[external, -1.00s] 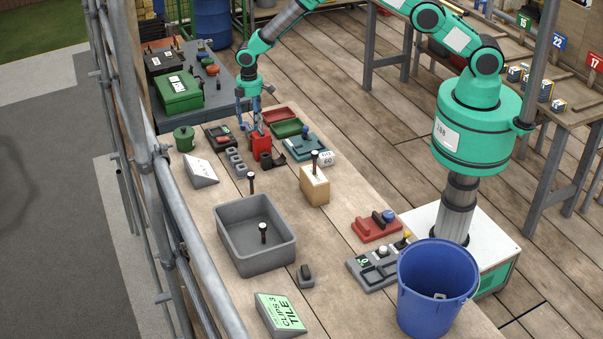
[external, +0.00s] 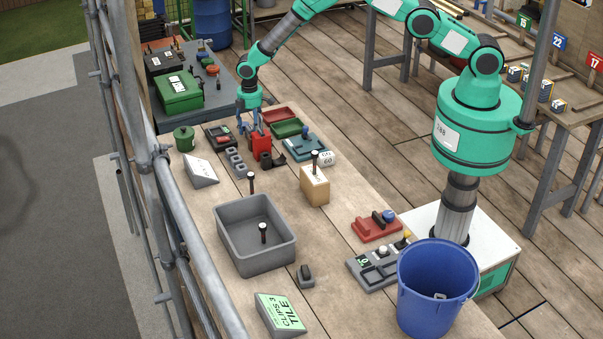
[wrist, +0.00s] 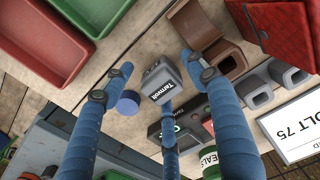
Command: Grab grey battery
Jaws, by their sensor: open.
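A small grey block (wrist: 160,80) with a dark printed label looks like the grey battery. It stands on the bench in the wrist view, between the blue fingers of my gripper (wrist: 158,76). The fingers are spread around it, and gaps show at its left and right sides. I cannot tell whether the lower middle finger touches it. In the external view my gripper (external: 250,126) points down beside a red container (external: 261,143) at the far end of the bench. The battery cannot be made out there.
A blue round knob (wrist: 128,102) lies close left of the block. A brown holder (wrist: 222,55) and grey square sockets (wrist: 257,91) stand to the right. Red and green trays (wrist: 92,14) are at upper left. A grey bin (external: 257,262) stands nearer on the bench (external: 221,196).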

